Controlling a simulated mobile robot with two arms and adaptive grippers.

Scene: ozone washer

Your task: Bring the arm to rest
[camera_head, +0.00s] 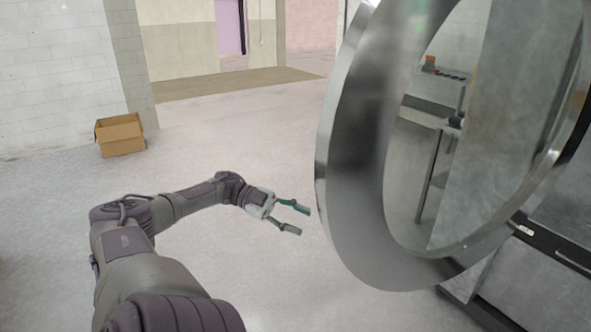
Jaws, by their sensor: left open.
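My left arm comes in from the bottom left, bent at the elbow, and reaches to the right over the floor. My left gripper (304,221) is open, with its two greenish fingers apart and nothing between them. It is a little left of the washer's round metal door ring (352,150) in the picture; I cannot tell the exact gap in depth. My right gripper is not in view.
The large round door with its glass (440,190) fills the right side. The washer's grey body (535,285) is at the lower right. An open cardboard box (121,136) stands on the floor by the white wall (60,60). The middle floor is clear.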

